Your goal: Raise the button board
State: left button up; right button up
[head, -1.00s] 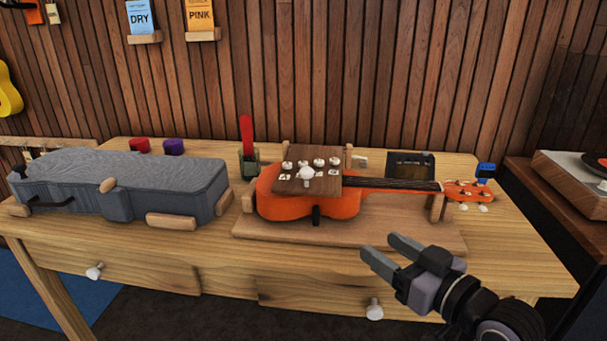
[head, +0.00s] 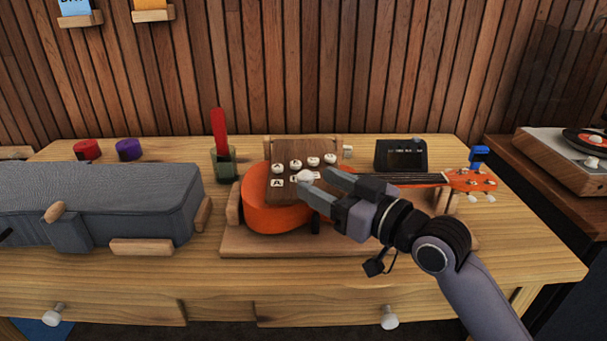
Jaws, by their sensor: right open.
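The button board (head: 284,155) is a dark brown wooden panel lying over the body of the orange ukulele (head: 262,217). It carries a row of several white round buttons, white letter tiles below them, and a white knob (head: 305,177) at its front edge. My right gripper (head: 314,183) is open, with its fingers at the knob, one in front and one behind or above. I cannot tell if they touch it. The fingers hide some of the letter tiles. The ukulele rests on a wooden cradle (head: 250,243), its neck pointing right. My left gripper is not in view.
A grey case (head: 100,190) lies at the left of the wooden workbench (head: 520,245). Red (head: 87,150) and purple (head: 128,149) caps stand behind it. A green holder with a red stick (head: 219,135) and a dark device (head: 401,155) stand near the ukulele. A turntable (head: 560,160) is at the right.

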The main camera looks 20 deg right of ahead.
aim_at(313, 181)
jog(key=shift+x, duration=2.2)
grip_shut()
